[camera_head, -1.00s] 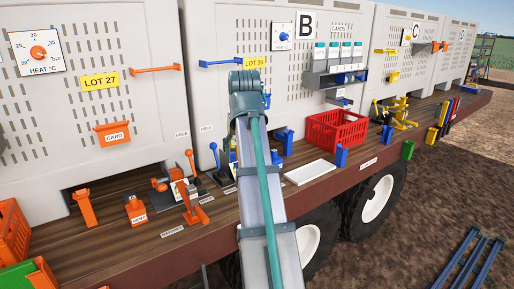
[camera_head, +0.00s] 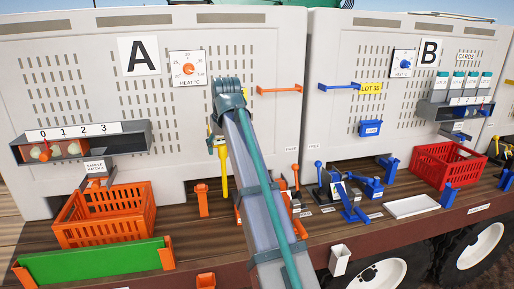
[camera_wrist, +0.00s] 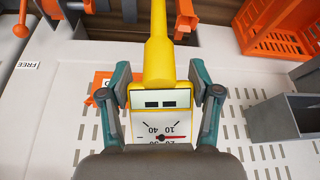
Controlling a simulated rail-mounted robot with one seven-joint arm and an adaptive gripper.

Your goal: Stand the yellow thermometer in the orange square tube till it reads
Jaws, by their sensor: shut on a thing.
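My gripper (camera_wrist: 163,98) is shut on the yellow thermometer (camera_wrist: 158,50), gripping it around the head. The head has a white dial with a red needle and a small display with two dark bars. In the head view its yellow stem (camera_head: 224,172) points down beside my arm, above the deck; the gripper is mostly hidden there. The orange square tube (camera_head: 203,200) stands upright on the deck, a little left of the stem and apart from it. In the wrist view an orange upright (camera_wrist: 186,17), seemingly this tube, shows right of the stem.
An orange crate (camera_head: 140,205) stands left of the tube, with a grey numbered shelf (camera_head: 135,141) above. Orange levers (camera_head: 294,190) are partly hidden behind my arm. Blue fittings (camera_head: 372,187), a white tray (camera_head: 412,207) and a red crate (camera_head: 420,171) lie to the right.

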